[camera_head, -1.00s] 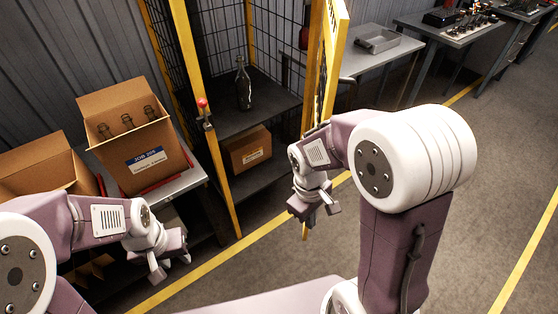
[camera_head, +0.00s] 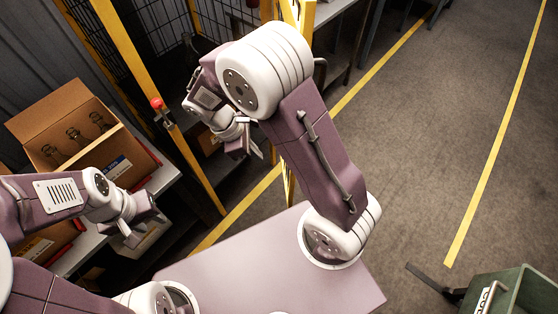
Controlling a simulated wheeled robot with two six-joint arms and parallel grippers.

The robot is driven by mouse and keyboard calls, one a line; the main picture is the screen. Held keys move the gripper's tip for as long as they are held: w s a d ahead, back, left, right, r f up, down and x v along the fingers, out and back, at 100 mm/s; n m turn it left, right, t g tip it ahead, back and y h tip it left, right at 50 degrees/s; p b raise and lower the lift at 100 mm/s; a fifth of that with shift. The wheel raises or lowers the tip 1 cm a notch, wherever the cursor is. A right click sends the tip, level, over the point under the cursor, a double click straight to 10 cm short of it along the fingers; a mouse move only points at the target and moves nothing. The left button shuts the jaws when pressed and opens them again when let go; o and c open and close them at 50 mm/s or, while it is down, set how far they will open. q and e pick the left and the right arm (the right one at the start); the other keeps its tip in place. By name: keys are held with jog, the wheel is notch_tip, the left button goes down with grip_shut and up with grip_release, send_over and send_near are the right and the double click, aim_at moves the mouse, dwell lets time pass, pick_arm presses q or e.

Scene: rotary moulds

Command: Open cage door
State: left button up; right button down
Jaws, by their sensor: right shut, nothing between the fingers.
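The cage (camera_head: 122,55) has yellow posts and dark wire mesh, at the upper left. Its yellow-framed door (camera_head: 308,14) stands swung outward from the front opening; my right arm hides most of it, and a low part shows beneath. A latch with a red knob (camera_head: 157,103) sits on the left front post. My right gripper (camera_head: 246,152) is shut and empty, in front of the opening and left of the door's lower part; I cannot tell whether it touches the door. My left gripper (camera_head: 146,228) is open and empty, beside the carton table.
A cardboard carton of bottles (camera_head: 78,130) stands on a grey table at left. A dark bottle (camera_head: 190,50) is on a shelf inside the cage. A green crate (camera_head: 525,290) is at lower right.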

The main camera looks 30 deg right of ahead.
jog(key=s+d+f, duration=0.2)
jog(key=d+f, duration=0.4)
jog(key=f, duration=0.2)
jog(key=shift+d+f+b, duration=0.25)
jog(key=shift+d+b, duration=0.15)
jog(key=shift+b, duration=0.05)
